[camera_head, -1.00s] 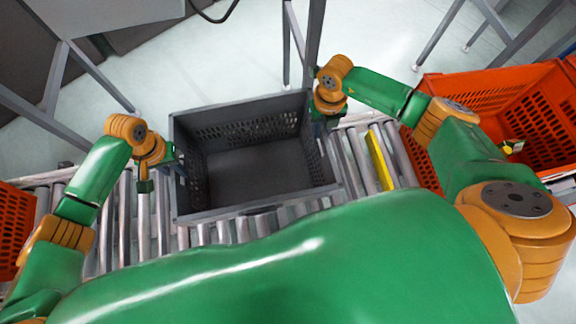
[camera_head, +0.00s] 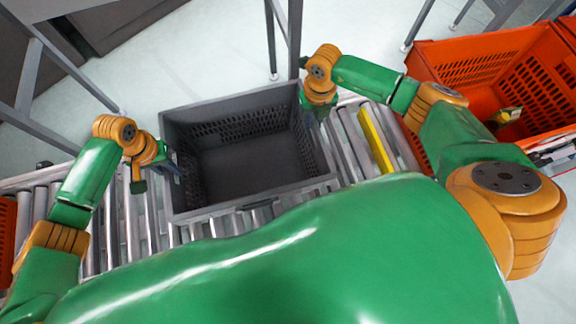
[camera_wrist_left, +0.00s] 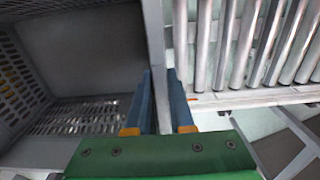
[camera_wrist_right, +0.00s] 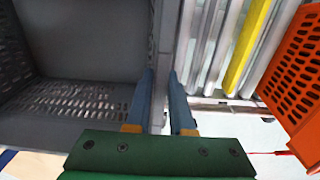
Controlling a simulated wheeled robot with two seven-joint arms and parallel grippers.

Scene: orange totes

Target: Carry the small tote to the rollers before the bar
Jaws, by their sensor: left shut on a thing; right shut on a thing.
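The small tote is a dark grey, empty, open crate (camera_head: 250,206) in the middle of the head view, over the roller conveyor (camera_head: 105,225). My left gripper (camera_head: 170,165) is shut on its left wall; in the left wrist view that wall (camera_wrist_left: 154,40) runs between the blue fingers (camera_wrist_left: 162,100). My right gripper (camera_head: 308,110) is shut on its right wall; the right wrist view shows that wall (camera_wrist_right: 164,50) between the fingers (camera_wrist_right: 160,98). The tote looks level. I cannot tell whether its base touches the rollers. The yellow bar (camera_head: 376,140) lies across the conveyor, right of the tote, with bare rollers between.
An orange tote (camera_head: 440,62) with a small item inside stands right, beyond the conveyor's end. Another orange tote (camera_head: 6,235) shows at the left edge. A grey metal frame post (camera_head: 294,40) stands behind the tote. Bare rollers lie left of the tote.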

